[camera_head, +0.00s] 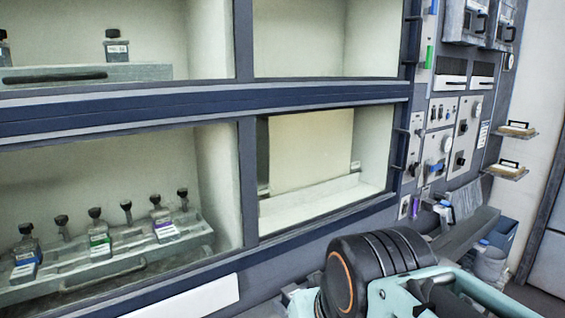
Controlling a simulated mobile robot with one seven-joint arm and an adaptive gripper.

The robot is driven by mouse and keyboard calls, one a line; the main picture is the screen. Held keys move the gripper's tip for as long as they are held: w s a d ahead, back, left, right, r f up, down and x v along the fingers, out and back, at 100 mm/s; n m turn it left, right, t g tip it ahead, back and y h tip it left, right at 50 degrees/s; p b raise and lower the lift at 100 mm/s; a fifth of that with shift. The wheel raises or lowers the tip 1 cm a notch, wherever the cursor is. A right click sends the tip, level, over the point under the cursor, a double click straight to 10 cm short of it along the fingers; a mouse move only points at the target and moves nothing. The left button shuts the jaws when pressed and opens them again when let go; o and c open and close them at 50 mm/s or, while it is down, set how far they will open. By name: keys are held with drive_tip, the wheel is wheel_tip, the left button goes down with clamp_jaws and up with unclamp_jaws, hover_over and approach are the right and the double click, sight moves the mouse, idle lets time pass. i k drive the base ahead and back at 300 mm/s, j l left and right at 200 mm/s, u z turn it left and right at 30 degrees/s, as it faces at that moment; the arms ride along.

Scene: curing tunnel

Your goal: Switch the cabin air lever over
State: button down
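A control panel (438,150) on the right part of the wall carries several knobs, switches and small handles. A dark knob (460,159) and a pale round knob (447,144) show on its plates. I cannot tell which of these is the cabin air lever, as labels are too small to read. My arm (370,272), black with an orange ring and teal parts, shows at the bottom right, in front of and below the panel. My gripper is not visible.
Open bays on the left hold a grey rack (120,255) with several capped bottles and a tray (85,75). A pale board (311,149) stands in the middle bay. Small shelves (507,172) jut out at right. A blue bin (503,233) stands below them.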

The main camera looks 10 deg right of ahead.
sight(433, 168)
drive_tip(key=z, duration=1.4)
drive_tip(key=i+l, duration=0.25)
drive_tip(key=i, duration=0.2)
drive_tip(key=i+l+u, duration=0.1)
drive_tip(key=i+l, duration=0.2)
drive_tip(key=i, duration=0.15)
